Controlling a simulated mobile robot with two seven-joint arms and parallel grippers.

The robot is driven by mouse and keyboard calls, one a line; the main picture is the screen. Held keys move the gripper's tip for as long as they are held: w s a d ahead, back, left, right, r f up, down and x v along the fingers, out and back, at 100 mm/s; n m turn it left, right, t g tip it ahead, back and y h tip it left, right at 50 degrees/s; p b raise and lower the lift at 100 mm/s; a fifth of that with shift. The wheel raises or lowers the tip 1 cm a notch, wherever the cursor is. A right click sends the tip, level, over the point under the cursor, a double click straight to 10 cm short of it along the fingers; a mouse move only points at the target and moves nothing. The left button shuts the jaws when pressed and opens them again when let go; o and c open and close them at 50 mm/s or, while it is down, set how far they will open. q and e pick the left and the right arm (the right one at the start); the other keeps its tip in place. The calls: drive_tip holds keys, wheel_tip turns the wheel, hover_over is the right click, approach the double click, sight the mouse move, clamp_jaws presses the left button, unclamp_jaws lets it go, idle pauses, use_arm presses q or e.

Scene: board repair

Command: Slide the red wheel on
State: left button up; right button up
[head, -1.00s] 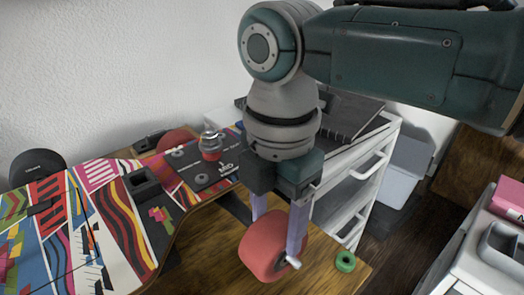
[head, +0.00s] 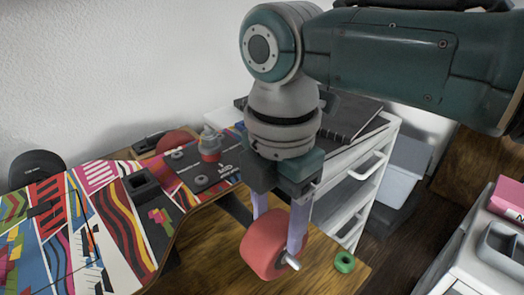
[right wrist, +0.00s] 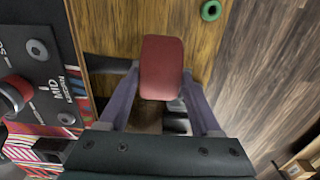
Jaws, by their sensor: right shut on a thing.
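A thick red wheel (head: 262,246) is held between the two fingers of my right gripper (head: 278,234), which points down in the head view. The wheel also shows between the fingertips in the right wrist view (right wrist: 162,68). A short silver rod end (head: 292,262) sticks out beside the wheel's right face; whether it passes through the wheel is hidden. The skateboard (head: 110,215), brightly patterned, lies to the left of the wheel. A dark plate (head: 207,170) with bolts and a silver-and-red fitting (head: 210,143) sits on it. My left gripper is not in view.
A green ring (head: 344,262) lies on the wooden table near its right edge. Another red wheel (head: 178,139) shows behind the board. A white drawer unit (head: 372,170) stands behind the table, and a grey-white cart (head: 490,262) stands at the lower right.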

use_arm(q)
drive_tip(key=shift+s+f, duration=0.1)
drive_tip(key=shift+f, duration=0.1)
use_arm(e)
drive_tip(key=shift+a, duration=0.1)
drive_tip(key=o, duration=1.5)
drive_tip(key=c, duration=0.3)
